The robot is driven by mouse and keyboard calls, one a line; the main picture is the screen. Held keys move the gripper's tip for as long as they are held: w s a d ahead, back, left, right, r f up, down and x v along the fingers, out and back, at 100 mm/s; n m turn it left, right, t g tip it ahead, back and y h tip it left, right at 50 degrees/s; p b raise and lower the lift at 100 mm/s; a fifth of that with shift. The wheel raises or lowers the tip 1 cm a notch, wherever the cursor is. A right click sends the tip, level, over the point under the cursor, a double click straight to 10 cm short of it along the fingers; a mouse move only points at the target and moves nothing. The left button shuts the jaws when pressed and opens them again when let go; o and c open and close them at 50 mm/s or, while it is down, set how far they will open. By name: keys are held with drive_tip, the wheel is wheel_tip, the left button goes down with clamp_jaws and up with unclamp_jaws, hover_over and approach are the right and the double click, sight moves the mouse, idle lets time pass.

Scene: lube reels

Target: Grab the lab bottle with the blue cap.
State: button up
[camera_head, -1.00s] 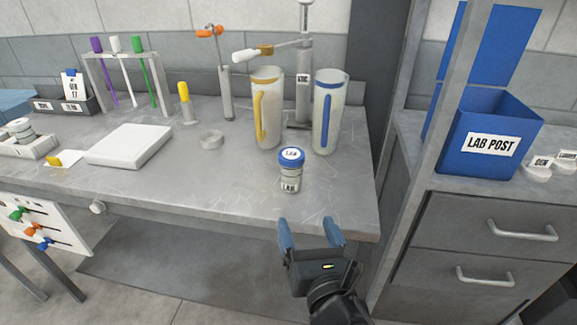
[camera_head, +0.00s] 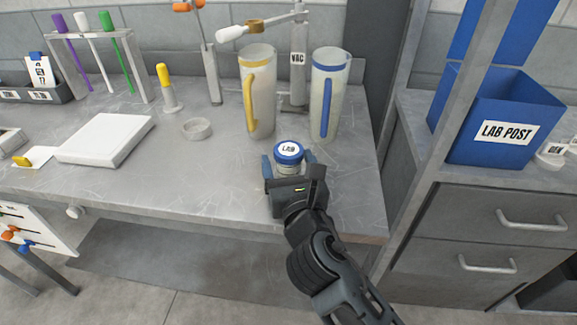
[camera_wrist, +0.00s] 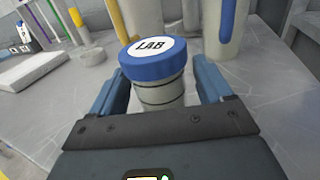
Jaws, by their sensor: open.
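The lab bottle (camera_head: 289,152) is a small jar with a blue cap and a white LAB label on top. It stands upright near the front of the grey bench. My gripper (camera_head: 287,164) is open, with its blue fingers on either side of the bottle. In the wrist view the bottle (camera_wrist: 155,72) stands between the two fingers of my gripper (camera_wrist: 160,92), with a gap showing near the right finger. The lower part of the bottle is hidden by the gripper body.
Behind the bottle stand a yellow-handled jug (camera_head: 258,100) and a blue-handled jug (camera_head: 326,100). A small grey ring (camera_head: 197,129) and a white slab (camera_head: 105,139) lie to the left. A blue LAB POST box (camera_head: 500,115) stands on the right cabinet. The bench front right is clear.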

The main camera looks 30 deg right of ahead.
drive_tip(key=shift+x, duration=0.9)
drive_tip(key=c, duration=1.1)
drive_tip(key=shift+r, duration=0.15)
